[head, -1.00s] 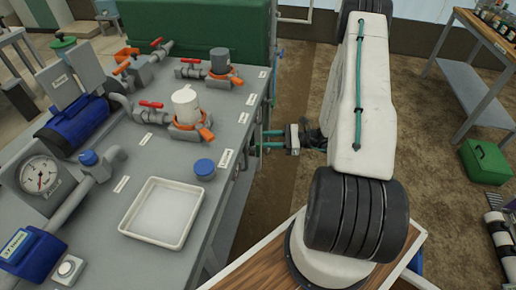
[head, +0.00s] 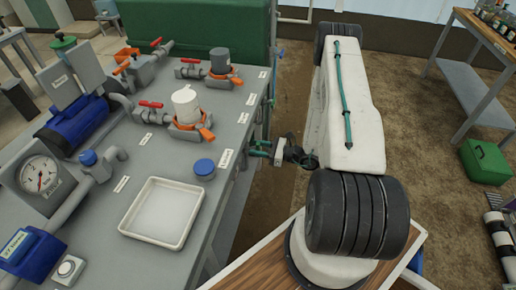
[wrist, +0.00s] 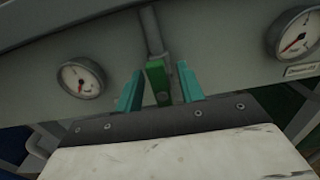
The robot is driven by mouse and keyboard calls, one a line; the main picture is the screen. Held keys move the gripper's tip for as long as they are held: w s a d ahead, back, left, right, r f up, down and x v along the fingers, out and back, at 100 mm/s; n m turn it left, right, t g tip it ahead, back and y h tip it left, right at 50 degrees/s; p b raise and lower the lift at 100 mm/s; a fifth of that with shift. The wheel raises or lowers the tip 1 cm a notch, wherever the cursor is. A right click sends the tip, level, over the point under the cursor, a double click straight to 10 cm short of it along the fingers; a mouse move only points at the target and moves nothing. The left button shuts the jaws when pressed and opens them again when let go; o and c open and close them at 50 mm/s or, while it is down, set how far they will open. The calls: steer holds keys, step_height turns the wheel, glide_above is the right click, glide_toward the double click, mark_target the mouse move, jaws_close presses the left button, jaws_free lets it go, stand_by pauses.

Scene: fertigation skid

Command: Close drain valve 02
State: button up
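In the wrist view a green valve handle (wrist: 157,80) hangs below a grey vertical pipe on the skid's side. My gripper (wrist: 159,90) has its two teal fingers apart, one on each side of the handle, with gaps visible; the handle is not clamped. I cannot tell how deep the handle sits between the fingers. In the head view my gripper (head: 261,149) is at the right edge of the grey skid bench, below its top. The valve itself is hidden there. No label naming this valve can be read.
Two gauges (wrist: 81,78) (wrist: 293,33) flank the handle on the skid's side; the small label by the right one is blurred. A white tray (head: 159,211) and red-handled valves (head: 151,104) are on the bench top. The floor right of the bench is mostly open.

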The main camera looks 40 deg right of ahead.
jaws_close()
steer(key=shift+m, duration=0.3)
steer(key=m, duration=0.3)
steer(key=shift+w+d+m, duration=0.1)
steer(key=shift+m, duration=0.2)
steer(key=m, duration=0.4)
steer(key=shift+w+d+f+m, duration=0.1)
steer(key=shift+d+f+m, duration=0.1)
steer(key=shift+m, duration=0.1)
steer(key=m, duration=0.4)
steer(key=shift+w+f+m, duration=0.1)
steer(key=shift+f+m, duration=0.05)
steer(key=shift+m, duration=0.15)
steer(key=m, duration=0.4)
steer(key=shift+d+f+m, duration=0.1)
steer(key=shift+f+m, duration=0.15)
steer(key=shift+m, duration=0.05)
